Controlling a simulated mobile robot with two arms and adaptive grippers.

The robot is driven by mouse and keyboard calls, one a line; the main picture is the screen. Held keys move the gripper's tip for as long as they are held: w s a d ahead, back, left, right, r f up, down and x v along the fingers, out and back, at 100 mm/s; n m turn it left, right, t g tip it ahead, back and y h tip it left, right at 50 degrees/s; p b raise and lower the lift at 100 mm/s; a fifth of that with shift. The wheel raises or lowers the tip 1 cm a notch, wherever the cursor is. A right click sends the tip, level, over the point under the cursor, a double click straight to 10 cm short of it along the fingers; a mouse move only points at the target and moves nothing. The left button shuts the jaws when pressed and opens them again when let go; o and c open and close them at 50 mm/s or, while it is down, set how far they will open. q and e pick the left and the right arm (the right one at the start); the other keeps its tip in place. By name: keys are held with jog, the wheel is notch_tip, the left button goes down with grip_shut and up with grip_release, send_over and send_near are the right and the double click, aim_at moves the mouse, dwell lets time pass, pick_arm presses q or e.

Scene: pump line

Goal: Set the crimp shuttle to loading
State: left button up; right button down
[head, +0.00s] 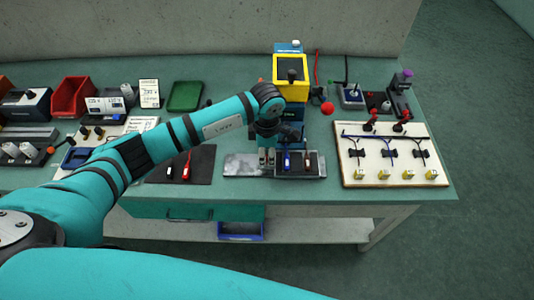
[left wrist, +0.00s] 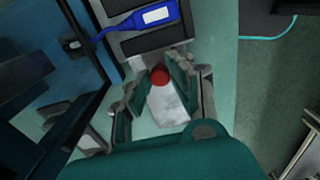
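The crimp shuttle (head: 314,171) is a dark block with slots on a grey metal rail (head: 240,165) near the table's front edge, at the rail's right part. A blue piece (head: 287,161) and a brown-and-white piece lie in its slots. In the left wrist view the blue piece (left wrist: 155,16) lies in the dark block, with a red round knob (left wrist: 160,75) below it. My left gripper (head: 266,158) is over the shuttle's left end. Its fingers (left wrist: 159,80) stand apart on either side of the knob; contact is unclear. My right gripper is not in view.
The yellow-and-blue press (head: 291,72) stands right behind the shuttle. A board with cables and yellow blocks (head: 394,156) lies to the right. A dark mat (head: 205,165) with red and black tools lies to the left. The rail left of the shuttle is bare.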

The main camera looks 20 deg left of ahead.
pick_arm(q)
jog(key=shift+a, duration=0.1)
grip_shut()
jog(key=s+a, duration=0.1)
jog(key=a, duration=0.3)
jog(key=s+a+b, duration=0.1)
jog(key=a, duration=0.3)
jog(key=s+a+b, duration=0.1)
jog(key=a, duration=0.3)
jog(key=shift+s+a, duration=0.2)
jog(key=shift+s, duration=0.1)
jog(key=shift+a, duration=0.1)
jog(key=o, duration=0.8)
grip_release()
jog(key=shift+s+a, duration=0.1)
jog(key=shift+a, duration=0.05)
jog(key=shift+r, duration=0.35)
notch_tip(320, 180, up, 11)
jog(key=shift+r, duration=0.2)
